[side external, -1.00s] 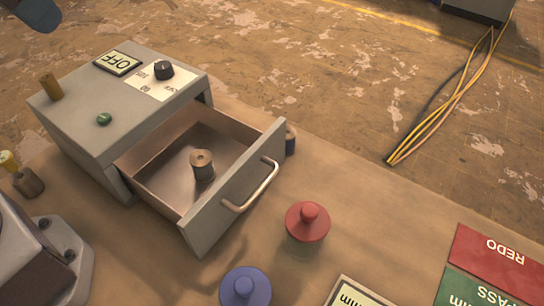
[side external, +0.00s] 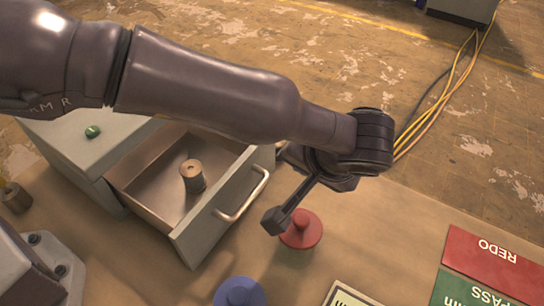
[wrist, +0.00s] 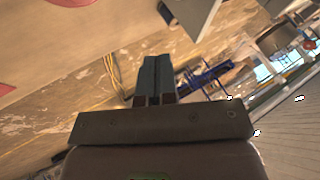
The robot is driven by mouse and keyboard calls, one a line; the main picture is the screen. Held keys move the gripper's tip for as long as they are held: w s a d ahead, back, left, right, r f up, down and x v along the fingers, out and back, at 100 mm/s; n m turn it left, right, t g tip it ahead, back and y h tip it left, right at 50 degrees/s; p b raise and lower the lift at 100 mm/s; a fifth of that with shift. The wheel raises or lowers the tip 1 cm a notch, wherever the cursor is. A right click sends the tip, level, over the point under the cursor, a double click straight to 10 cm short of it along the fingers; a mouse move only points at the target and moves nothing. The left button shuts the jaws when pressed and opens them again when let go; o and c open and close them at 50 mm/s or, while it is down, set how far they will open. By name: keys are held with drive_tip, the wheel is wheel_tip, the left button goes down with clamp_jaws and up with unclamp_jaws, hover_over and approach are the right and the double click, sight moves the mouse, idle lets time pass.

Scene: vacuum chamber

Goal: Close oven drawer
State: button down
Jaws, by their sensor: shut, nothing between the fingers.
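The oven (side external: 75,150) is a grey box at the left of the side view, partly covered by my arm. Its drawer (side external: 200,236) is pulled well out, with a pale bar handle (side external: 250,204) on its front. A brown spool (side external: 194,178) stands inside the drawer. My gripper (wrist: 152,62) is shut and empty in the wrist view. A grey panel (wrist: 195,14) at the top of the wrist view may be the drawer front.
A blue one (side external: 239,293) is at the bottom edge. Red REDO (side external: 490,265) and green PASS (side external: 470,292) areas are at the lower right. Cables (side external: 430,115) run across the floor behind.

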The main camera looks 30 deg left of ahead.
drive_tip(key=shift+w+a+f, duration=0.6)
drive_tip(key=shift+a+f, duration=0.8)
drive_tip(key=shift+w+a+f, duration=0.65)
drive_tip(key=shift+a+f, duration=0.7)
drive_tip(key=shift+f, duration=0.1)
drive_tip(key=shift+w+a+f, duration=0.6)
drive_tip(key=shift+a+f, duration=0.8)
drive_tip(key=a, duration=1.9)
